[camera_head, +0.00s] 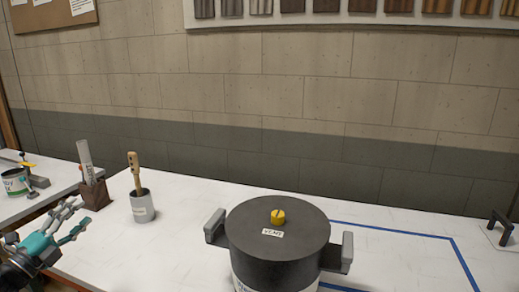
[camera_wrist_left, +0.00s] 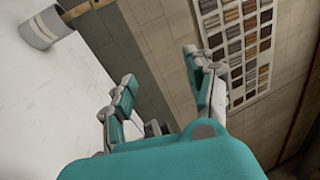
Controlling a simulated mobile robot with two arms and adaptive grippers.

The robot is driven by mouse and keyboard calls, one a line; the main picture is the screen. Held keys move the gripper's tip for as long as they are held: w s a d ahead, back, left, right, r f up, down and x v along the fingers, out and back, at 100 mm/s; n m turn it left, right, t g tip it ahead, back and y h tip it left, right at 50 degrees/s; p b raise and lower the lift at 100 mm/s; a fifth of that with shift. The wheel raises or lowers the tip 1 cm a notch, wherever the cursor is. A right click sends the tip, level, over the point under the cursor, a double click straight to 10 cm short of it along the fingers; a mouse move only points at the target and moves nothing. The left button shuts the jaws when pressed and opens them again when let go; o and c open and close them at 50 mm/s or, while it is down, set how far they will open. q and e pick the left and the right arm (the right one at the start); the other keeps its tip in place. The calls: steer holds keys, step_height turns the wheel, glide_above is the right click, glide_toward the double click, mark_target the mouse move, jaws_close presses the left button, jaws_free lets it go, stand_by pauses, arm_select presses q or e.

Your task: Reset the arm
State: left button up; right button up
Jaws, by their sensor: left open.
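My left gripper (camera_head: 72,222) is at the lower left of the head view, over the left edge of the white table (camera_head: 185,240). Its fingers are spread and hold nothing. In the left wrist view the open fingers (camera_wrist_left: 160,88) point towards the wall, with nothing between them. My right gripper is in neither view.
A grey cup (camera_head: 142,207) with a wooden-handled tool and a brown holder (camera_head: 95,195) with a grey-white tube stand near my left gripper. A black handle (camera_head: 499,228) is far right.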

arm_select(q)
steer(key=w+a+f+n+g+y, duration=0.15)
steer(key=a+f+n+y, duration=0.35)
steer(key=a+n+y, duration=0.9)
steer(key=s+d+f+n+g+h, duration=0.1)
steer(key=s+d+f+n+g, duration=0.3)
steer(key=f, duration=0.9)
steer(key=s+d+f+m+g+h, duration=0.1)
steer(key=s+f, duration=0.4)
steer(key=f, duration=0.9)
steer(key=s+d+f+n+g+h, duration=0.25)
steer(key=s+f, duration=0.25)
steer(key=f, duration=0.8)
steer(key=s+d+f+g, duration=0.3)
steer(key=s+d+f, duration=0.4)
steer(key=s+f, duration=0.3)
steer(key=s+d+f+g, duration=0.2)
steer(key=s+d+f, duration=0.4)
steer(key=s+f, duration=0.4)
steer(key=s+d+f+g+h, duration=0.1)
steer(key=s+d+f+g, duration=0.1)
steer(key=s+d, duration=0.5)
steer(key=s+d+f+n+g+h, duration=0.1)
steer(key=s+d+f, duration=0.4)
steer(key=s, duration=1)
steer(key=d+g, duration=0.1)
steer(key=d, duration=0.1)
steer(key=shift+d+f+g+h, duration=0.25)
steer(key=shift+d+g+h, duration=0.05)
steer(key=shift+d+h, duration=0.1)
